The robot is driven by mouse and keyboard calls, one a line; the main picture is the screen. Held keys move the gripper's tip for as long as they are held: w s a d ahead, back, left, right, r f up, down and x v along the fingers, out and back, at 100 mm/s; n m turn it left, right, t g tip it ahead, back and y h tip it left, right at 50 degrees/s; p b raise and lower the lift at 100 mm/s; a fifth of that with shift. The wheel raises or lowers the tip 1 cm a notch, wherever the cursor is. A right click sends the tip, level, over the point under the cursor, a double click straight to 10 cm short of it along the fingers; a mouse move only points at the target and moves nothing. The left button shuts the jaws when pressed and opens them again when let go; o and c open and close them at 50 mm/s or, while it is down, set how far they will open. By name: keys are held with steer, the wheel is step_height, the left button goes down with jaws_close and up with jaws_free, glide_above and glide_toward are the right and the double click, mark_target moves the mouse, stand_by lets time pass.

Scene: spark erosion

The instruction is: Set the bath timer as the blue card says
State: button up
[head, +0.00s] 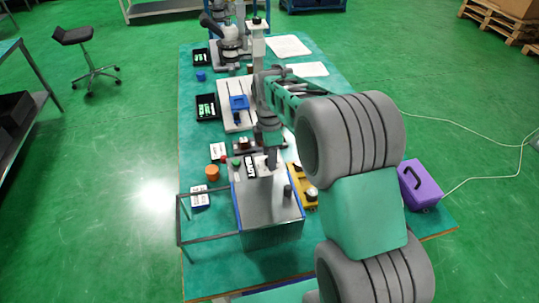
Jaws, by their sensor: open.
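A metal box (268,205) with blue side edges stands on the near part of the table; it may be the bath. A black knob (287,190) sits on its top at the right; I cannot tell whether it is the timer. A label with dark letters (251,168) is near its far edge. My gripper (270,158) points down over the far end of the box, open, beyond the knob. Its fingertips are small and partly merge with the box behind. A small white card with bluish print (200,196) lies left of the box; its text is too small to read.
A thin dark frame (180,220) stands left of the box. An orange round part (212,172) and another white card (217,151) are nearby. A blue vise (239,104) stands behind.

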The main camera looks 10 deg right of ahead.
steer(key=shift+f, duration=0.25)
steer(key=shift+c, duration=0.4)
jaws_close()
